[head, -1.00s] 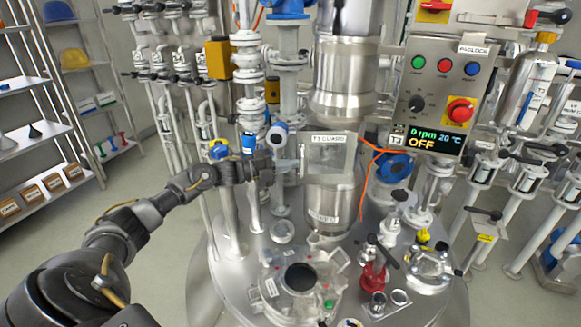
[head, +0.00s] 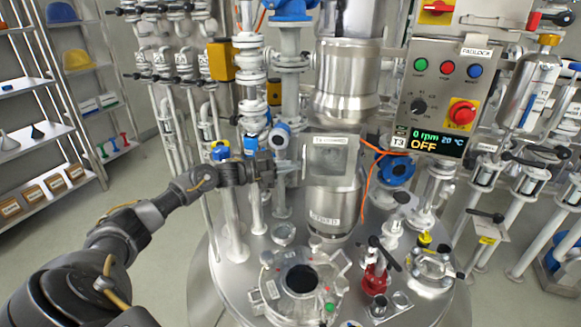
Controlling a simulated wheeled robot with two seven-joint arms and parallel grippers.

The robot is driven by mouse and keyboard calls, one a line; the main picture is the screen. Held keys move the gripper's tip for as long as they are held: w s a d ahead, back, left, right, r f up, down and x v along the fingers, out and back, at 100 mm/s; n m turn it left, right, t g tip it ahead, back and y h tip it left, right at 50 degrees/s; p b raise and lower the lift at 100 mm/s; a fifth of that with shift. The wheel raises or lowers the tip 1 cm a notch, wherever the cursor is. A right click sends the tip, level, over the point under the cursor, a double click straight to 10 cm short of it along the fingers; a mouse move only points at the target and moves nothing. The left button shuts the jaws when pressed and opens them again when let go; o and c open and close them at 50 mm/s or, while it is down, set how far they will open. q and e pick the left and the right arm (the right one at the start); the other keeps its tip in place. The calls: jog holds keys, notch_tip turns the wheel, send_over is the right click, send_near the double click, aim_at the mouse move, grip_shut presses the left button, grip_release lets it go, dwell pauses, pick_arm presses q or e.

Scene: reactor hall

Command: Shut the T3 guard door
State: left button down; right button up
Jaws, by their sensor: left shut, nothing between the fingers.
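The T3 guard door (head: 329,164) is a pale metal-framed panel with a clear window and a label strip along its top. It stands in front of the steel drive column above the T3 vessel lid. I cannot tell how far it is from its shut position. My left gripper (head: 293,168) comes in from the left and is shut and empty. Its fingertips are close to the door's left edge; whether they touch it is unclear. My right gripper is not in view.
The T3 control box (head: 438,98) hangs to the right, reading 0 rpm and OFF. An orange cable (head: 372,180) runs beside the door. Pipes and valves crowd behind my arm. The vessel lid (head: 292,287) carries a dark port and a red valve (head: 375,279). Shelves stand at left.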

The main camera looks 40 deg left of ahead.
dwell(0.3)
